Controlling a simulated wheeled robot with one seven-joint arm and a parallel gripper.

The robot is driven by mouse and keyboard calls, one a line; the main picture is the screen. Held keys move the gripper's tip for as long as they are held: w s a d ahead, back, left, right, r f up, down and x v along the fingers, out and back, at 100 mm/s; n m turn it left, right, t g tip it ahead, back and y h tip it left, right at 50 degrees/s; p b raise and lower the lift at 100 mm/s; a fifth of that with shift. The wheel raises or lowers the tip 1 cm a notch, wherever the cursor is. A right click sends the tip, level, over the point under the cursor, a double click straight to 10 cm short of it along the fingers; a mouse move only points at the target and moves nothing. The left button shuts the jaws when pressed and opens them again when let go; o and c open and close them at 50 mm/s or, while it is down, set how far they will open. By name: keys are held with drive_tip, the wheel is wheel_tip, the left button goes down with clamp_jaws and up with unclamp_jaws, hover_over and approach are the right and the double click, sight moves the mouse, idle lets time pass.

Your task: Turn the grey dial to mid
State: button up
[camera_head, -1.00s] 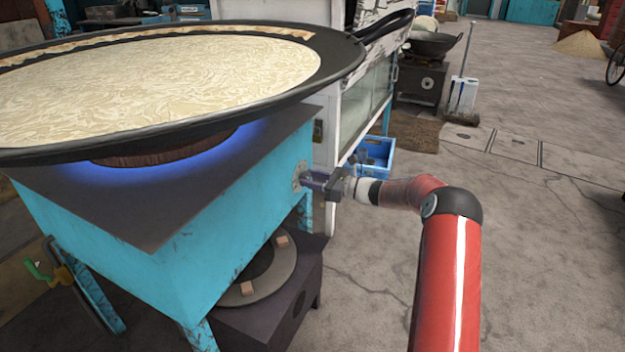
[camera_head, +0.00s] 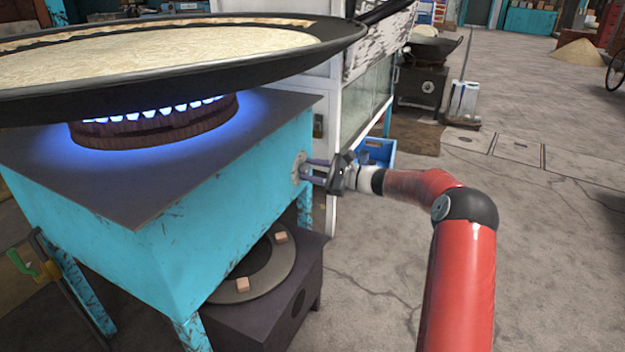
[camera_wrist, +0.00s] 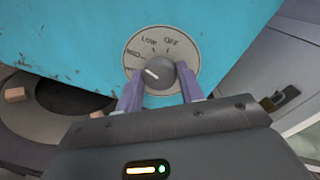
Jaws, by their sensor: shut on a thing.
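The grey dial (camera_wrist: 161,75) is a round knob on a pale plate (camera_wrist: 185,50) on the side of the turquoise stove (camera_wrist: 75,40). The plate carries LOW and OFF at the top and a partly blurred label, seemingly MID, at the upper left. My gripper (camera_wrist: 160,76) is shut on the dial, one purple finger on each side. In the head view, my gripper (camera_head: 308,171) reaches the stove's right side, where the plate (camera_head: 297,168) shows but the fingers partly hide the dial.
A dark lower unit (camera_head: 275,305) stands under the stove. A white cabinet (camera_head: 330,75) and blue crate (camera_head: 380,155) are behind.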

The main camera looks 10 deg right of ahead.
drive_tip(key=shift+f+n+b, duration=0.1)
drive_tip(key=shift+n+b, duration=0.6)
drive_tip(key=shift+b, duration=0.05)
drive_tip(key=o, duration=1)
drive_tip(key=shift+d, duration=0.1)
drive_tip(key=v, duration=0.7)
drive_tip(key=shift+s+d, duration=0.25)
